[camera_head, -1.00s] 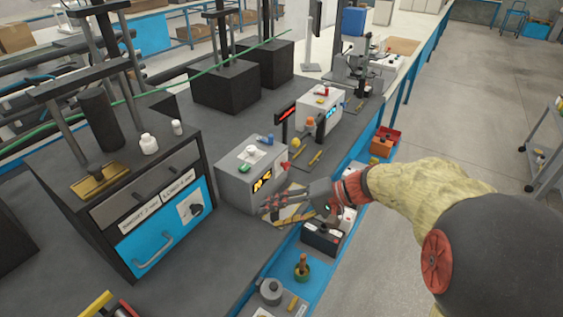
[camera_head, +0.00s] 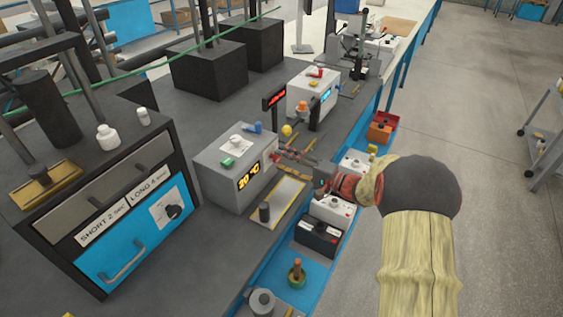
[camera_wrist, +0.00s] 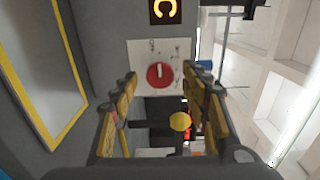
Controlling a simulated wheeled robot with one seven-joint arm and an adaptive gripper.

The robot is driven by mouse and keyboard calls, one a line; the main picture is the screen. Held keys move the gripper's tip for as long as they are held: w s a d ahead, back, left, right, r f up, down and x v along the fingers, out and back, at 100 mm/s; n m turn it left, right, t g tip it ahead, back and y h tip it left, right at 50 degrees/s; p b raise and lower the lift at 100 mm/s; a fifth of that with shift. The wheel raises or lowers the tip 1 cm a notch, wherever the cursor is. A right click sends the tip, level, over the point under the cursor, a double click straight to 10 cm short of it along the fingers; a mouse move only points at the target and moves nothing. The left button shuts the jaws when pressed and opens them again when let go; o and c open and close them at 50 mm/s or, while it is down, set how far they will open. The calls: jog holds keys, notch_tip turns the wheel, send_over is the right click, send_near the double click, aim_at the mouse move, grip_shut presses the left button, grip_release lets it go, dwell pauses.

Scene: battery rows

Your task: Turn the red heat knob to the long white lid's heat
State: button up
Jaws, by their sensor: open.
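The red heat knob (camera_wrist: 160,75) sits on a white dial plate (camera_wrist: 157,62) with small markings. Its white pointer line is upright in the wrist view. My gripper (camera_head: 285,157) is at that face, partly covering the knob in the head view. In the wrist view my gripper (camera_wrist: 168,84) is open, one finger on each side of the knob, without visible contact. I cannot single out a long white lid; small white bottles (camera_head: 108,137) stand at the left.
Battery-like blocks (camera_head: 318,238) line the blue shelf below my arm. A second grey box (camera_head: 311,92) stands behind. A drawer unit (camera_head: 120,205) is at the left.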

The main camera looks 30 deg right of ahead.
jog(key=shift+w+a, duration=0.4)
jog(key=shift+w, duration=0.15)
jog(key=c, duration=0.3)
jog(key=c, duration=0.8)
jog(key=shift+c, duration=0.3)
